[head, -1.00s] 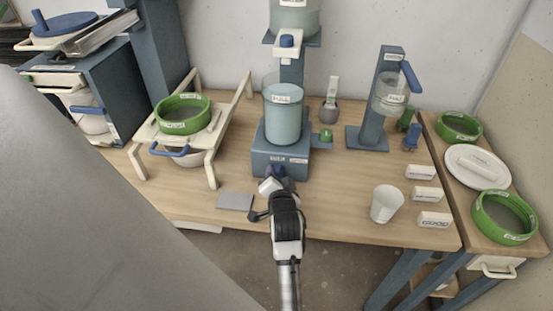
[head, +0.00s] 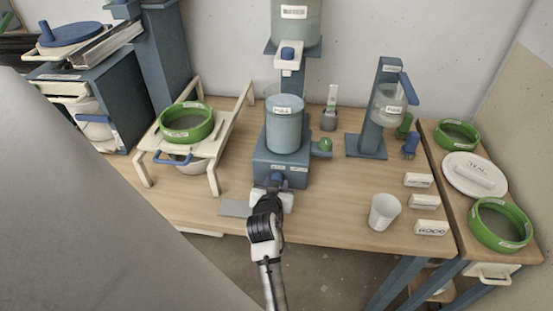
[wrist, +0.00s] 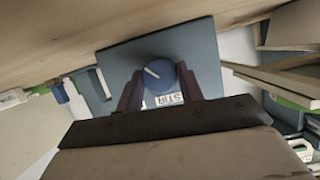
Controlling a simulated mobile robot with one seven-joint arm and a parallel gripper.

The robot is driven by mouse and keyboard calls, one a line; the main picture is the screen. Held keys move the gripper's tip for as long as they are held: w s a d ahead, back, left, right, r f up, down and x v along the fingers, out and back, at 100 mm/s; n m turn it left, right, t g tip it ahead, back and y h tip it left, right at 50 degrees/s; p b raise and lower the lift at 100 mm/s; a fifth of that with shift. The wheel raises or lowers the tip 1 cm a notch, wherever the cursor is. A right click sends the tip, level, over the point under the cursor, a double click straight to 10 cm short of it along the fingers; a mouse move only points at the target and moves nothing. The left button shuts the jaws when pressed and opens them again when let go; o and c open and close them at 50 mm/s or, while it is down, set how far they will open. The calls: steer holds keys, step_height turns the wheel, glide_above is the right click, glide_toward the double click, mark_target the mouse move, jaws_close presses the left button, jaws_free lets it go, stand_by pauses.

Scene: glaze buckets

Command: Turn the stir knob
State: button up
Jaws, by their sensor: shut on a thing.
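The stir knob is a round blue dial (wrist: 159,75) with a white pointer line, on the front of the blue-grey mixer base (head: 265,167). In the wrist view a label reading STIR (wrist: 168,99) sits beside it. In the head view the blue knob (head: 277,179) shows just beyond the fingers. My gripper (head: 273,188) is at the base's front, shut on the knob, with one dark finger on each side of it in the wrist view (wrist: 160,92). A labelled blue-grey bucket (head: 284,130) stands on the mixer base.
A white cup (head: 384,212) and several labelled white blocks (head: 424,202) stand to the right. A grey flat plate (head: 234,208) lies left of my gripper. A white stand with a green sieve (head: 187,135) is farther left. A green knob (head: 325,145) juts from the base's right side.

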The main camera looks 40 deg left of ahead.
steer(key=n+t+h, duration=0.1)
steer(key=n, duration=0.1)
steer(key=n+t+h+b, duration=0.1)
steer(key=n, duration=0.1)
steer(key=shift+a, duration=0.1)
steer(key=n+t+h+b, duration=0.1)
steer(key=n, duration=0.2)
steer(key=shift+f, duration=0.1)
steer(key=shift+s+a+n+t+h+b, duration=0.1)
steer(key=shift+n+t+h+b, duration=0.4)
steer(key=shift+n, duration=0.6)
steer(key=o, duration=1)
